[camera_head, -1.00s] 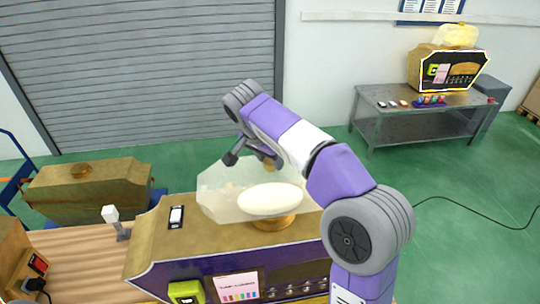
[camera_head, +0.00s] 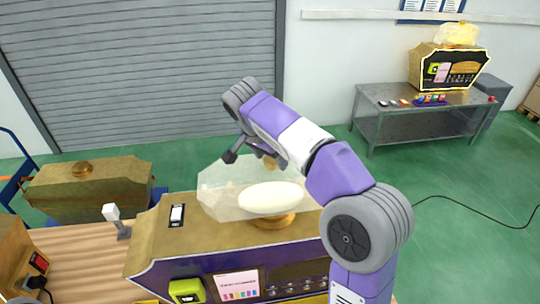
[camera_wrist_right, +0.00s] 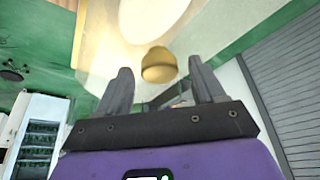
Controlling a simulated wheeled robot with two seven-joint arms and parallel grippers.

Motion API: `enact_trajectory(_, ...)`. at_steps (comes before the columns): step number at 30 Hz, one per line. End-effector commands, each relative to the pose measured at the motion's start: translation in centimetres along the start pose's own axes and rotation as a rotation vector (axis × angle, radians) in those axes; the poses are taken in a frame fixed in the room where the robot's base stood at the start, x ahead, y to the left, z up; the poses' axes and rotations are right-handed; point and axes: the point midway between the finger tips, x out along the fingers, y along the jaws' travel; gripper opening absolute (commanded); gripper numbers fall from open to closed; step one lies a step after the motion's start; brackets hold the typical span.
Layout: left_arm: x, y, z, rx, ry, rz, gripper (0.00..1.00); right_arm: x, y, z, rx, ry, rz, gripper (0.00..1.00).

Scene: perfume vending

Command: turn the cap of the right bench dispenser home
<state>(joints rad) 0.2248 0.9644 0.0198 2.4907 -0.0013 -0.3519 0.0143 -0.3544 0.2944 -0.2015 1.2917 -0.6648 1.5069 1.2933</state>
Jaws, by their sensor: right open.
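The dispenser (camera_head: 155,255) on the bench has a gold top and a dark purple front. A clear bottle-shaped body (camera_head: 222,172) with a pale oval inside sits on its top. Its round gold cap (camera_wrist_right: 158,65) shows in the wrist view and is partly hidden behind my arm in the head view (camera_head: 270,162). My right gripper (camera_wrist_right: 162,75) is open, with the cap between its fingertips and a visible gap on each side. In the head view the right gripper (camera_head: 243,154) is at the cap, partly hidden by my wrist. My left gripper is not in view.
A wooden bench (camera_head: 85,245) holds the dispenser and a small white-topped post (camera_head: 113,214). A gold chest (camera_head: 90,192) with a knob stands behind at left. A grey table (camera_head: 420,104) with another dispenser (camera_head: 447,70) stands at back right. The floor between is clear, except for a cable.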

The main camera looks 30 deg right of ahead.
Motion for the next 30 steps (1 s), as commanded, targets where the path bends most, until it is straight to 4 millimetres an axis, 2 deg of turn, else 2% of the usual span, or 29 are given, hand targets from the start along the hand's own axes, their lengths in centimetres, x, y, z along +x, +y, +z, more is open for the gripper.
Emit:
enact_trajectory(9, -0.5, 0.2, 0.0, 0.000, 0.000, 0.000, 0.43, -4.9, -0.1, 0.0, -0.001, 0.001, -0.005, 0.68)
enact_trajectory(15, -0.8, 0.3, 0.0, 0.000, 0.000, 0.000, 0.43, -7.1, -0.1, 0.0, 0.000, 0.001, -0.003, 0.68)
enact_trajectory(30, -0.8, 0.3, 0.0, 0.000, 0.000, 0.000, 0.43, -7.5, 0.0, 0.0, 0.000, 0.000, -0.002, 0.68)
